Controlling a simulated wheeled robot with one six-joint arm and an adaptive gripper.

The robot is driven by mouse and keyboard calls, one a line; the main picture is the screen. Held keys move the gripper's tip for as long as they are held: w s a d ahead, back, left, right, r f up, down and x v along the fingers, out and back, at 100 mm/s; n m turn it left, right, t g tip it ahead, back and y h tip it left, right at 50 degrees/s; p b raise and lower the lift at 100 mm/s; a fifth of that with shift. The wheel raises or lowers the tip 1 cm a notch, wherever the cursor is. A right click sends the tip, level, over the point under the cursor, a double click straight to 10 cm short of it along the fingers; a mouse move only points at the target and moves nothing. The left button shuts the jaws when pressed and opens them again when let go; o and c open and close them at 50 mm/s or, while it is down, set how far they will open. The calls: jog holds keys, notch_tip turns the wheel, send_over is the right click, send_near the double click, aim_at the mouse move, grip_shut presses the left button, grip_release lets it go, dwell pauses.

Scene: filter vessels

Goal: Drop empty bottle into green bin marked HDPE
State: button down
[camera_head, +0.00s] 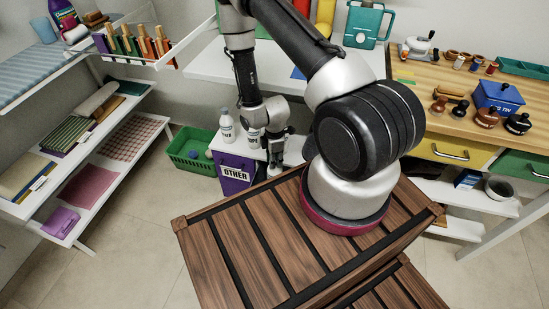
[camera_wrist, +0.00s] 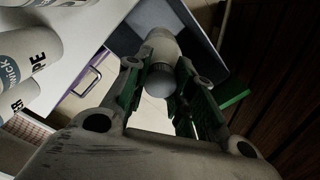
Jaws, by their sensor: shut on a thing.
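My gripper (camera_wrist: 160,88) is shut on a pale grey-white bottle (camera_wrist: 158,50) with a rounded end towards the wrist camera. In the head view my gripper (camera_head: 275,165) points down beside the purple bin, and I cannot clearly make out the held bottle there. A green bin (camera_head: 190,165) stands on the floor left of the purple bin, with a few small things inside; no HDPE mark is legible on it. Two other white bottles, one at the left (camera_head: 226,124) and one labelled nearer my gripper (camera_head: 253,141), stand on the white surface.
A slatted wooden crate (camera_head: 225,245) fills the foreground. White shelves (camera_head: 110,160) stand at left, a wooden workbench (camera_head: 450,118) at right. In the wrist view, labelled white bottles (camera_wrist: 25,50) are close at left.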

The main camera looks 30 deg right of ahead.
jog(key=c, duration=1.1)
grip_release()
notch_tip(320, 180, up, 12)
jog(key=shift+r, duration=0.1)
